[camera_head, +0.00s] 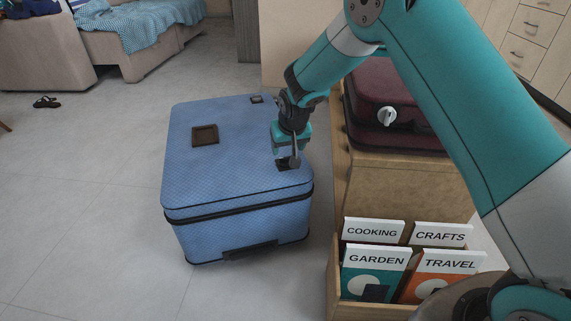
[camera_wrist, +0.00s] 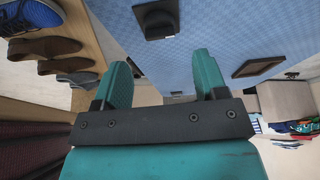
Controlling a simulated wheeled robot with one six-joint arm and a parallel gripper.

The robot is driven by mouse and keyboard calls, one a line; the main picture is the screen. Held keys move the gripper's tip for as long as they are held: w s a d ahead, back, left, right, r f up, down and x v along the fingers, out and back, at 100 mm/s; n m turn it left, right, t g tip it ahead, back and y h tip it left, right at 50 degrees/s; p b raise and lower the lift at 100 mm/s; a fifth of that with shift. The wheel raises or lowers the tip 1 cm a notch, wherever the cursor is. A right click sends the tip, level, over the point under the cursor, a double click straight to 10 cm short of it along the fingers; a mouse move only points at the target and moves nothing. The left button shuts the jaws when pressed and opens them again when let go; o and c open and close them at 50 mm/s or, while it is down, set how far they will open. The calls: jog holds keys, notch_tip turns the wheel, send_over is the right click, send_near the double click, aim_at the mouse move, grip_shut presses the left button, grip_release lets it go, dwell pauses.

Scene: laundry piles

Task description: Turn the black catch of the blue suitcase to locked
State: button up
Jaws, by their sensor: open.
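The blue suitcase (camera_head: 235,165) lies on the floor, its broad blue lid facing up. A black catch (camera_head: 284,164) sits near the lid's right edge, partly hidden by my gripper (camera_head: 291,146). In the wrist view a black catch with a block-like knob (camera_wrist: 157,20) shows at the top, above the fingertips in the picture. My gripper (camera_wrist: 162,72) is open, with nothing visible between its teal fingers. It is over the lid's right side; I cannot tell whether it touches the catch. Another small black fitting (camera_head: 257,99) is at the lid's far edge.
A brown square patch (camera_head: 205,135) is on the lid. A wooden cabinet (camera_head: 390,185) with a maroon case (camera_head: 400,110) stands close at right, and a box of labelled books (camera_head: 375,260) is in front. Shoes (camera_wrist: 45,47) show in the wrist view.

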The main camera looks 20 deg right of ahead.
aim_at(285, 158)
jog(key=b+x, duration=0.2)
jog(key=x, duration=0.4)
jog(key=shift+w+f, duration=0.1)
jog(key=shift+c, duration=0.5)
jog(key=c, duration=0.8)
